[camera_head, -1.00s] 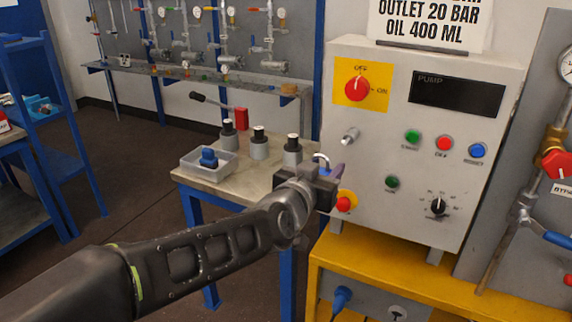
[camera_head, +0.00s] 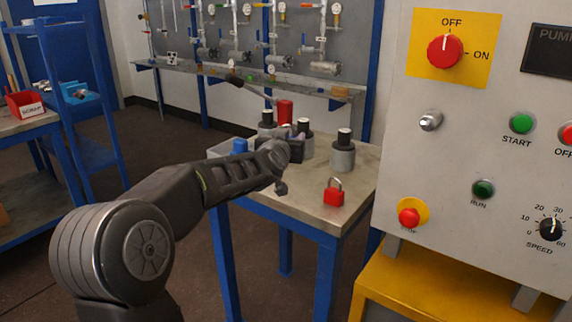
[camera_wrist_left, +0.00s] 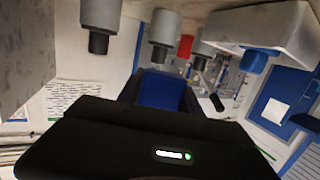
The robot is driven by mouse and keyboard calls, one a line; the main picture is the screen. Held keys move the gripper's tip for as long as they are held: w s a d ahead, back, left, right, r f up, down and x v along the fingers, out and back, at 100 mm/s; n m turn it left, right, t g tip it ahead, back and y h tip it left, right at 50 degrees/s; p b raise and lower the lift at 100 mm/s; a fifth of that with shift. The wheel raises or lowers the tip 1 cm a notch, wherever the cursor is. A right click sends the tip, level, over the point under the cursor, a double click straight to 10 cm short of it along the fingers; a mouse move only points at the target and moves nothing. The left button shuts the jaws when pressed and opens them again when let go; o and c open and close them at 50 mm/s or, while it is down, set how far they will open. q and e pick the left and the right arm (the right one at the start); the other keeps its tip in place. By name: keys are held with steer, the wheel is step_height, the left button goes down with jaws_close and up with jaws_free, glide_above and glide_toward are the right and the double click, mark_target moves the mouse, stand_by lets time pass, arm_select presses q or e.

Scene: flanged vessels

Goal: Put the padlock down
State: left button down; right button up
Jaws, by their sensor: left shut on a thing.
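My left gripper (camera_head: 288,147) is over the bench beside the grey vessels and shut on a small purple-blue thing (camera_head: 299,134). I take it for the padlock, but its shackle does not show clearly and the gripper hides much of it. In the left wrist view a dark blue block (camera_wrist_left: 163,90) shows beyond the black gripper body. A separate red padlock (camera_head: 334,195) with a grey shackle stands upright on the bench, apart from the gripper. My right gripper is out of view.
The bench top (camera_head: 310,215) is clear around the red padlock. Grey vessels with black tops, such as the rightmost one (camera_head: 343,155), stand behind. A pale tray (camera_wrist_left: 275,30) with a blue part (camera_wrist_left: 255,60) is nearby. The control panel (camera_head: 450,170) stands at right.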

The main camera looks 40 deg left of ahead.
arm_select(q)
steer(key=shift+r, duration=0.1)
steer(key=b, duration=0.3)
glide_above(290, 180)
step_height(290, 180, down, 5)
steer(key=shift+r, duration=0.1)
steer(key=shift+f, duration=0.25)
steer(key=shift+r, duration=0.1)
steer(key=shift+f+b, duration=1.55)
steer(key=shift+f, duration=0.95)
